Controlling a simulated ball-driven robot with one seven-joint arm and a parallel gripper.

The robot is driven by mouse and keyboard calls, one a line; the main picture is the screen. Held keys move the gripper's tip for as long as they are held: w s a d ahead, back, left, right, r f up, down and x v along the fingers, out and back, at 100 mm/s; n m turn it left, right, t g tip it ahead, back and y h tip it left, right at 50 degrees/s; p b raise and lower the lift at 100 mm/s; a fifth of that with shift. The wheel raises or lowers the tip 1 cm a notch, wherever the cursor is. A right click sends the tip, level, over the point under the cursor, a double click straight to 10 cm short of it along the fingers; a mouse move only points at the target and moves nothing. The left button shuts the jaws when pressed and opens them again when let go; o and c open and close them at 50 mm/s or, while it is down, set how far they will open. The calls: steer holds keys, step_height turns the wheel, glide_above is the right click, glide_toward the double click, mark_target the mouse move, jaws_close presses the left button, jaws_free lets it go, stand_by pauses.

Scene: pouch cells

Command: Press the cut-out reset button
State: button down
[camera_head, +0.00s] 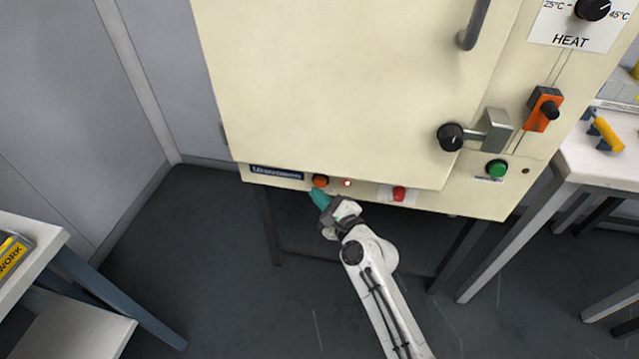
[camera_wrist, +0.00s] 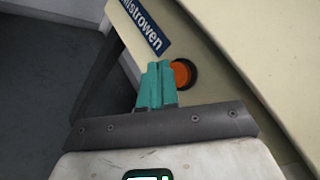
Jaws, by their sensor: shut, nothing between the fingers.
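An orange round button (camera_head: 320,181) sits low on the front of the cream cabinet (camera_head: 340,90), just right of the blue nameplate. It also shows in the wrist view (camera_wrist: 182,74) in a dark ring, partly covered by my fingertips. I see no label that names it as the reset. My gripper (camera_head: 318,197) has teal fingers, shut and empty. The fingertips (camera_wrist: 157,66) are just in front of and beside the button, overlapping its left edge in the wrist view. I cannot tell whether they touch the panel.
Right of the orange button are a small lit red lamp (camera_head: 347,183), a red button (camera_head: 399,193) and a green button (camera_head: 495,169). A black door knob (camera_head: 451,137) projects above. Workbenches stand left (camera_head: 40,250) and right (camera_head: 600,165). The floor between is clear.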

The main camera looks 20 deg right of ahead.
steer(key=shift+w, duration=0.1)
stand_by(0.4)
steer(key=shift+w+d, duration=0.25)
steer(key=shift+w+d+b, duration=0.3)
steer(key=shift+w+b, duration=0.05)
steer(key=shift+w, duration=0.05)
stand_by(0.9)
stand_by(0.4)
steer(key=shift+s+a+p, duration=0.55)
steer(key=shift+s+p, duration=0.05)
steer(key=shift+s, duration=0.15)
steer(key=s+a+p, duration=0.1)
steer(key=s, duration=0.1)
steer(key=s+a+p, duration=0.2)
stand_by(0.3)
